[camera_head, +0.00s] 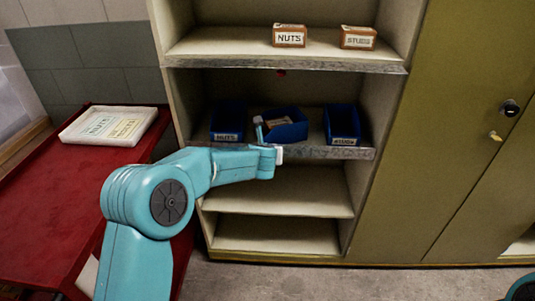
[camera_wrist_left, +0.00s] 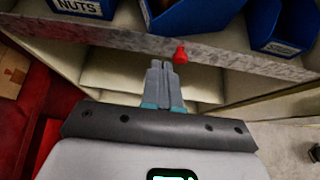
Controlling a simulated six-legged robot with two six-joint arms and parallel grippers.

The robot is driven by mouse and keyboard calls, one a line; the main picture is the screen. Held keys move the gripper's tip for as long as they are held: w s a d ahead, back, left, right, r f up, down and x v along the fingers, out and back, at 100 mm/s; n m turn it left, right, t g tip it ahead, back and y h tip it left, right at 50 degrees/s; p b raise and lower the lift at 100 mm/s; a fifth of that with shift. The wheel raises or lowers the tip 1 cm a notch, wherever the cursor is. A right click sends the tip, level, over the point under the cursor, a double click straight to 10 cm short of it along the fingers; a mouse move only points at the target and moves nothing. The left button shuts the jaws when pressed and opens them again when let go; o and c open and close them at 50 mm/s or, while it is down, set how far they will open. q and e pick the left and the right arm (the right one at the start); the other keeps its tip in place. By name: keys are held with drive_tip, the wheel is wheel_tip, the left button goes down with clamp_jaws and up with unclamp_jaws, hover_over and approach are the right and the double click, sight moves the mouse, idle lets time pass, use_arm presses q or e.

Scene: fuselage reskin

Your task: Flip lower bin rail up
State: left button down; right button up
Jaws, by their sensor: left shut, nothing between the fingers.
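The lower bin rail (camera_head: 325,153) is a grey, scuffed strip along the front edge of the shelf with the blue bins. It lies low, below the bin fronts, and also crosses the left wrist view (camera_wrist_left: 110,35). A red knob (camera_wrist_left: 180,54) sits at its lower edge. My left gripper (camera_head: 278,156) is in front of the rail near its middle and hides part of it. In the left wrist view its fingers (camera_wrist_left: 162,68) are shut and empty, with the tips just left of the knob. I cannot tell whether they touch the rail. My right gripper is not in view.
Blue bins stand behind the rail: left (camera_head: 228,120), middle (camera_head: 292,130), turned askew, and right (camera_head: 342,122). The upper rail (camera_head: 300,65) has a red knob (camera_head: 281,72). A red cart (camera_head: 40,200) with a white tray (camera_head: 72,135) is left; closed cabinet doors (camera_head: 440,140) are right.

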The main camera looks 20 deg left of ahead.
use_arm(q)
drive_tip(key=v, duration=0.3)
drive_tip(key=r+v, duration=0.1)
drive_tip(key=v, duration=0.1)
drive_tip(key=shift+r, duration=0.25)
drive_tip(key=shift+s+r, duration=0.1)
drive_tip(key=shift+s, duration=0.05)
drive_tip(key=shift+a, duration=0.1)
